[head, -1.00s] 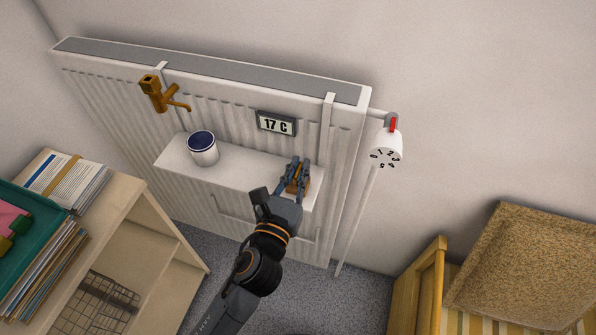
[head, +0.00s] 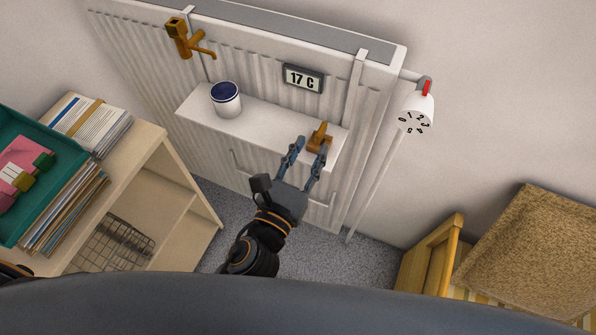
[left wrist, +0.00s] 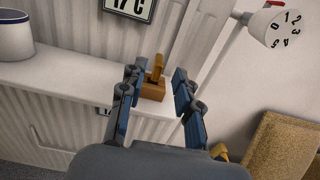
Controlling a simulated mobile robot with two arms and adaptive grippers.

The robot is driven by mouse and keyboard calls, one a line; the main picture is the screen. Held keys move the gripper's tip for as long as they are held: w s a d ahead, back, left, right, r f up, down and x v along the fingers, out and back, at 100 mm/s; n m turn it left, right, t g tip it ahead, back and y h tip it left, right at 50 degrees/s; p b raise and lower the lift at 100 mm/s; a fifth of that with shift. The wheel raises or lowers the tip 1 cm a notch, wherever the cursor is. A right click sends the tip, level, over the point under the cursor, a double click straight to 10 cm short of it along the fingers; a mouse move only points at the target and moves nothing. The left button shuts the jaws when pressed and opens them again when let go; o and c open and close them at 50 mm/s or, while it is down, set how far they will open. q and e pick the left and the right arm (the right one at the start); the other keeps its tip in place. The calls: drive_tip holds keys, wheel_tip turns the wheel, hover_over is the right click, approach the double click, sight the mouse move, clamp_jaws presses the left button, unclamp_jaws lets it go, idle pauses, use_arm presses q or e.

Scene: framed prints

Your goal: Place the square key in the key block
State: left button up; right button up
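The key block (head: 317,146) is a small golden-brown block on the white shelf below the thermometer display. The square key (head: 322,130) is a flat golden-brown piece standing upright in the top of the block. In the left wrist view, the key (left wrist: 156,66) rises from the block (left wrist: 152,91), between my fingertips in the picture. My left gripper (head: 309,147) is open and empty, its two fingers spread on the near side of the block. Whether a finger touches the block cannot be told. How deep the key sits is hidden. My right gripper is not in view.
The white shelf (head: 262,122) also holds a white mug (head: 226,100) with a blue rim. A radiator (head: 150,70) stands behind it, with a brass tap (head: 183,38) and a valve knob (head: 415,112). A bookcase (head: 160,170) is at left, a chair (head: 428,258) at right.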

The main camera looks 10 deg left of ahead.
use_arm(q)
drive_tip(key=b+v, duration=0.1)
drive_tip(key=v, duration=0.3)
drive_tip(key=s+a+f+n+g+y, duration=0.1)
drive_tip(key=a+f+n+g, duration=0.3)
drive_tip(key=f, duration=0.8)
drive_tip(key=s+a+f+n+g+y, duration=0.15)
drive_tip(key=f+n, duration=0.45)
drive_tip(key=f, duration=0.7)
drive_tip(key=s+a+f+n+g+y, duration=0.1)
drive_tip(key=s+a+f+n+g, duration=0.3)
drive_tip(key=f, duration=0.8)
drive_tip(key=s+a+f+n+g+y, duration=0.1)
drive_tip(key=s+a+f+n+g, duration=0.15)
drive_tip(key=s+f+n, duration=0.4)
drive_tip(key=s+a+f+n+g+y, duration=0.1)
drive_tip(key=s+a+f+n, duration=0.25)
drive_tip(key=f+n, duration=0.45)
drive_tip(key=s+a+f+n+g, duration=0.1)
drive_tip(key=s+a+f+n, duration=0.1)
drive_tip(key=s, duration=0.4)
drive_tip(key=s+a+f+n+g, duration=0.2)
drive_tip(key=s+f+n, duration=0.3)
drive_tip(key=s+n, duration=0.1)
drive_tip(key=shift+s+a+f+n, duration=0.2)
drive_tip(key=shift+s+a+n, duration=0.15)
drive_tip(key=shift+s, duration=0.05)
